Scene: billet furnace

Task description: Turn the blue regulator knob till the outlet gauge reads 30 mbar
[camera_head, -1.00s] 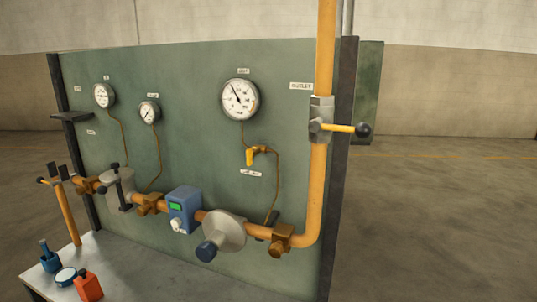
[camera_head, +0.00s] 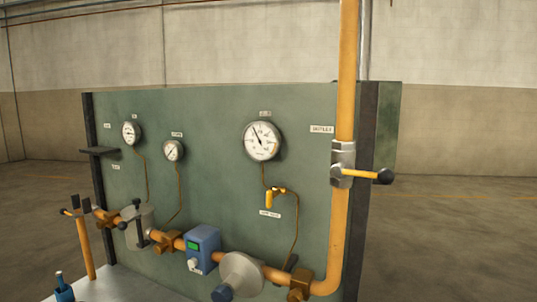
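The blue regulator knob (camera_head: 222,293) sits at the lower front of the round grey regulator body (camera_head: 242,274) on the yellow pipe, near the bottom edge of the head view. The largest gauge (camera_head: 262,141), on the right of the green panel, appears to be the outlet gauge; its needle points to the upper left. Its scale numbers and label are too small to read. Neither of my grippers shows in the head view.
A yellow pipe (camera_head: 347,80) rises at the right with a valve lever (camera_head: 365,175) sticking out to the right. A blue box with a green display (camera_head: 202,248) stands left of the regulator. Two smaller gauges (camera_head: 131,133) (camera_head: 173,150) hang at left.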

